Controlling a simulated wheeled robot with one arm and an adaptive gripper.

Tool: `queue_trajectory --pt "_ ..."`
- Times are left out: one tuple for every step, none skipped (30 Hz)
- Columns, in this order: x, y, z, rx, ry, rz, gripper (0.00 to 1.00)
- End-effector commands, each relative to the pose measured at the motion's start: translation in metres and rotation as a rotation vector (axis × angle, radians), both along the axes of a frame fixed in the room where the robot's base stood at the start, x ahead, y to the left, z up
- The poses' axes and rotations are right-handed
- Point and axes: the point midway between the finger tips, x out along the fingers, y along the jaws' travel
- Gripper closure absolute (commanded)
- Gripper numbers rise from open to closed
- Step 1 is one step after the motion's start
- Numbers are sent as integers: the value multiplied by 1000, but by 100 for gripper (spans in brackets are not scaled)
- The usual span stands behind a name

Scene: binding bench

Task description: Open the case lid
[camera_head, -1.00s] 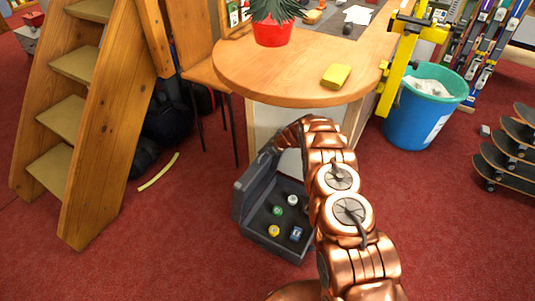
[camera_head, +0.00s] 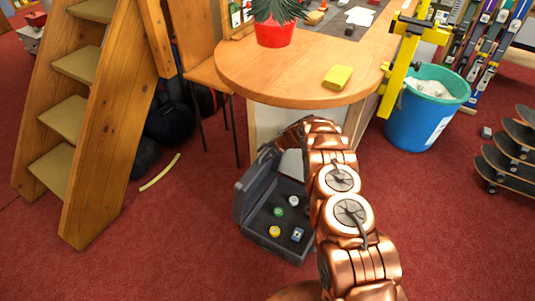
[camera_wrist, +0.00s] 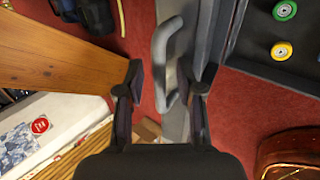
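The dark grey case (camera_head: 264,240) stands on the red floor with its lid (camera_head: 257,184) raised steeply, so the inside shows. Several small round and square items lie in the base. In the wrist view, the lid (camera_wrist: 206,40) is seen nearly edge-on, with a grey handle (camera_wrist: 160,62) on its outer side. My gripper (camera_wrist: 164,84) is open, with the handle and lid edge between its fingers. The left finger is apart from the handle; the right finger is close to the lid, and I cannot tell if it touches. In the head view my arm hides the fingers and the case's right side.
A round-ended wooden table (camera_head: 290,75) stands behind the case. A wooden ladder (camera_head: 110,130) is at left, a blue bin (camera_head: 415,122) and skateboards (camera_head: 506,178) at right. A yellow-green strip (camera_head: 160,172) lies on the floor.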

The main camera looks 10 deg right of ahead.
Motion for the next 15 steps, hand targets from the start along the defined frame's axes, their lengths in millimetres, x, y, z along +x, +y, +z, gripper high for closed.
queue_trajectory --pt "0 0 1 0 0 0 64" --pt "0 -1 1 0 0 0 64" --pt "-1 -1 3 0 0 0 64" --pt "-2 -2 4 0 0 0 64" --pt "-2 -3 5 0 0 0 64" --pt "-4 -4 8 0 0 0 64" --pt "-4 -5 10 0 0 -1 64" --pt "-7 -7 11 1 1 -2 64" --pt "-11 -13 10 0 2 -2 64" --pt "-13 -17 10 0 1 -3 64" --pt "-16 -21 11 0 0 -4 64" --pt "-20 -26 10 0 0 -5 64" --pt "-24 -29 10 1 1 -5 64" --pt "-28 -32 9 1 3 -4 64" --pt "-33 -38 9 1 4 -4 64"
